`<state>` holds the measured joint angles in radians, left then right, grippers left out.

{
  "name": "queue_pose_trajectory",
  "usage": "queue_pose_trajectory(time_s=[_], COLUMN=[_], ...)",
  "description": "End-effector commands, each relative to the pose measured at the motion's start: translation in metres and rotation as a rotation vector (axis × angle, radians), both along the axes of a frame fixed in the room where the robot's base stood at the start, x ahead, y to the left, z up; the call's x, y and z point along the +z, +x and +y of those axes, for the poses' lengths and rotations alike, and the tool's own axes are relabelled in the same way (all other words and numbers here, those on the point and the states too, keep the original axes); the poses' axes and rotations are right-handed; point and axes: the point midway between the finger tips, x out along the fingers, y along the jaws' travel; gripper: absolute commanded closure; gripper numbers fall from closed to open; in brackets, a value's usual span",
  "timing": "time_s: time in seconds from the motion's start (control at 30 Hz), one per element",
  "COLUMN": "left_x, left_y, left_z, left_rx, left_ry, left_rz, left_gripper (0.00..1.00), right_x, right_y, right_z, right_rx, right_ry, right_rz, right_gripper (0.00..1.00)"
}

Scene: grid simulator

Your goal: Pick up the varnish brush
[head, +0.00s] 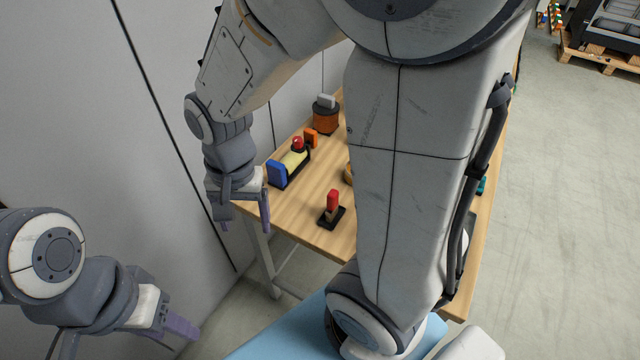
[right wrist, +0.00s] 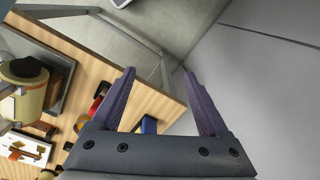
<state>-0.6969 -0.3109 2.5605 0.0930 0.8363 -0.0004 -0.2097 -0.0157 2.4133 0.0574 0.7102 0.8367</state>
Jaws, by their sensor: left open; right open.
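I cannot pick out the varnish brush with certainty. A white card (right wrist: 14,146) with a small brown, brush-like shape on it lies on the table in the right wrist view, too small to tell what it is. My right gripper (head: 243,212) is open and empty, beside the table's left edge near a blue block (head: 277,173). It also shows in the right wrist view (right wrist: 158,85), with the table edge and floor between its fingers. My left gripper (head: 180,328) is low at the left, open and empty, away from the table. My right arm hides much of the table.
The wooden table (head: 300,228) holds a red-handled item (head: 333,202) on a black base, a yellow piece (head: 294,160) beside the blue block, and an orange drum (head: 326,120). A beige cylinder (right wrist: 22,88) shows in the wrist view. A wall (head: 110,120) stands close at left.

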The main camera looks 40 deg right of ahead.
Motion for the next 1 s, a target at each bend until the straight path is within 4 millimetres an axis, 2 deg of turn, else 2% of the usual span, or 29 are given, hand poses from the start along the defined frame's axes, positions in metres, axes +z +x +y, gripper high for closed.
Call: queue_pose_trajectory(time_s=[0.03,0.1,0.2,0.3,0.4,0.5,0.67,0.9,1.0], left_x=[0.009,0.015,0.022,0.029,0.033,0.035,0.037,0.041,0.041], left_y=[0.000,0.000,0.000,0.000,0.000,0.000,0.000,0.000,0.000], left_z=[0.000,0.000,0.000,0.000,0.000,0.000,0.000,0.000,0.000], left_rx=[0.000,0.000,0.000,0.000,0.000,0.000,0.000,0.000,0.000], left_ry=[0.000,0.000,0.000,0.000,0.000,0.000,0.000,0.000,0.000], left_rz=[0.000,0.000,0.000,0.000,0.000,0.000,0.000,0.000,0.000], left_gripper=[0.50,0.50,0.50,0.50,0.50,0.50,0.50,0.50,0.50], right_x=[-0.001,-0.009,-0.021,-0.034,-0.046,-0.054,-0.068,-0.104,-0.112], right_y=[0.017,0.035,0.052,0.056,0.054,0.050,0.046,0.046,0.047], right_z=[-0.027,-0.062,-0.116,-0.165,-0.203,-0.229,-0.244,-0.243,-0.243], right_rx=[-0.249,-0.583,-1.039,-1.434,-1.739,-1.942,-2.077,-2.082,-2.080], right_ry=[-0.004,-0.006,-0.007,-0.006,-0.005,-0.002,-0.002,-0.002,-0.001], right_rz=[0.017,0.029,0.041,0.053,0.059,0.060,0.064,0.065,0.062], right_gripper=[0.22,0.22,0.22,0.22,0.22,0.22,0.22,0.22,0.22])
